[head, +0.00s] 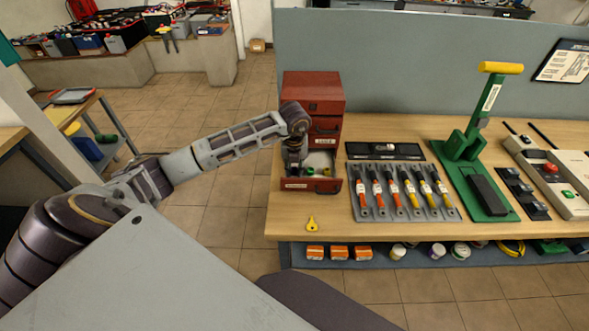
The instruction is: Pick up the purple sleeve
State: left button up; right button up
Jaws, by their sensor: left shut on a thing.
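My left gripper (294,168) points down into the left part of an open drawer (322,186) of the small red cabinet (313,92). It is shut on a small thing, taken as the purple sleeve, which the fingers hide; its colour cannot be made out. Small yellow and green pieces (311,171) lie in the drawer to the right of the gripper. My right gripper is not in view.
A yellow tag (312,224) lies before the drawer. Right of it are a grey mat (385,212) with red, orange and yellow-handled tools, a black tray (385,151), and a green press (477,150). A grey panel (400,75) stands behind the workbench.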

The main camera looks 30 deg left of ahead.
pick_arm(q)
jog(key=shift+r, duration=0.7)
notch_tip(320, 180, up, 4)
jog(key=shift+f+b, duration=0.25)
jog(key=shift+b, duration=0.05)
jog(key=shift+r, duration=2.45)
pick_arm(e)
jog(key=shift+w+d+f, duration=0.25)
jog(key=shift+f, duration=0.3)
pick_arm(q)
jog(key=shift+r, duration=0.1)
